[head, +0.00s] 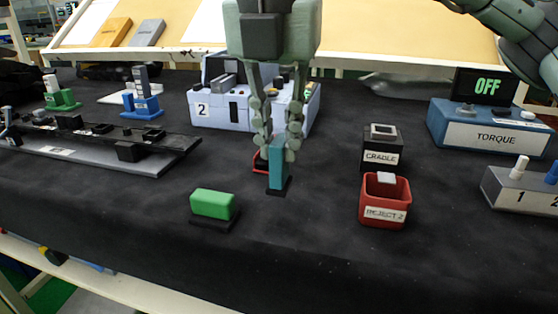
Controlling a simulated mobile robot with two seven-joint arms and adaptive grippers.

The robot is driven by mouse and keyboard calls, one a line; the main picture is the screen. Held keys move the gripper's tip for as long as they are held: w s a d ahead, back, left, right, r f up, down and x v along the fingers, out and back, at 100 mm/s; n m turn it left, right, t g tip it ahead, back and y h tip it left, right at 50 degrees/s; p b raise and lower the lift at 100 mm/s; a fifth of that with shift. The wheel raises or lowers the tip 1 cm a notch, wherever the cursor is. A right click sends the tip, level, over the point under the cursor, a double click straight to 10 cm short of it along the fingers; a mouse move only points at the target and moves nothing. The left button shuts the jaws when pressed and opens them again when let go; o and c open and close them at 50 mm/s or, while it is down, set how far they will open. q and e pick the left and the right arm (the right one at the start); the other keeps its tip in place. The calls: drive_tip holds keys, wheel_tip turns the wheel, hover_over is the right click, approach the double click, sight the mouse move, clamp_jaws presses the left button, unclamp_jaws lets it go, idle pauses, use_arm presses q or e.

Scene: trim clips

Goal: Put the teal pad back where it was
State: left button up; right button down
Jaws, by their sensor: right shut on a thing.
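The teal pad (277,168) stands upright between the fingertips of my right gripper (278,146) near the middle of the head view. The gripper points down and is shut on it. A dark base (279,187) shows right at the pad's lower end; I cannot tell whether the pad rests on it or hangs just above. The gripper hides the pad's upper part. My left gripper is not in view.
A green block (213,203) on a black base lies front left. A red REJECT 2 bin (384,211) and the CRADLE block (382,157) stand right. A white box labelled 2 (202,110) stands behind the gripper. The TORQUE box (496,138) is far right.

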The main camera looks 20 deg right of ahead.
sight(279, 165)
wheel_tip(279, 165, down, 3)
drive_tip(key=shift+f, duration=0.2)
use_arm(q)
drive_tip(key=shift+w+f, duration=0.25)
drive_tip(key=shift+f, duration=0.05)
use_arm(e)
drive_tip(key=shift+f, duration=0.2)
drive_tip(key=shift+f, duration=0.1)
drive_tip(key=c, duration=1.9)
unclamp_jaws()
drive_tip(key=shift+o, duration=2)
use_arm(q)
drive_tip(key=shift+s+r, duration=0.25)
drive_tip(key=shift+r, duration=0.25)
